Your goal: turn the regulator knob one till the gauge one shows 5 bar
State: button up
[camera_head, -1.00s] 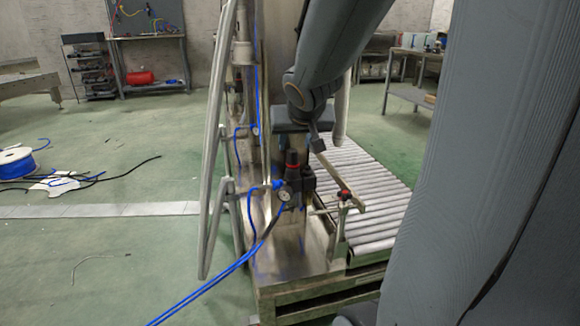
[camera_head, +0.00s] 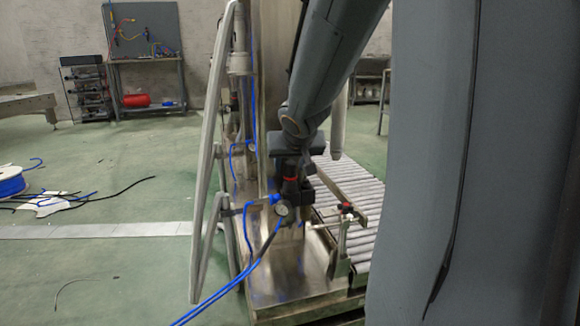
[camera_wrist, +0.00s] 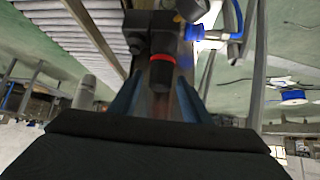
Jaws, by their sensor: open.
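The near regulator (camera_head: 290,195) is a dark body on the metal column, with a black knob and a red ring (camera_head: 290,179) on top. In the wrist view the knob (camera_wrist: 162,73) lies ahead, between the two blue-grey fingers. My gripper (camera_wrist: 158,98) is open; I cannot tell whether its fingers reach around the knob. In the head view my gripper (camera_head: 291,160) is right above the knob, its fingertips hard to make out. The round white gauge (camera_head: 281,210) is on the regulator's front; its needle is too small to read.
Blue hoses (camera_head: 232,284) run from the regulator down to the left. A slanted grey frame (camera_head: 207,190) stands left of the column. A roller conveyor (camera_head: 362,200) and a bracket with a red part (camera_head: 346,207) stand close on the right. A second small gauge (camera_head: 253,147) is farther back.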

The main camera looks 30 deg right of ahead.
jog(key=c, duration=1)
jog(key=shift+c, duration=0.2)
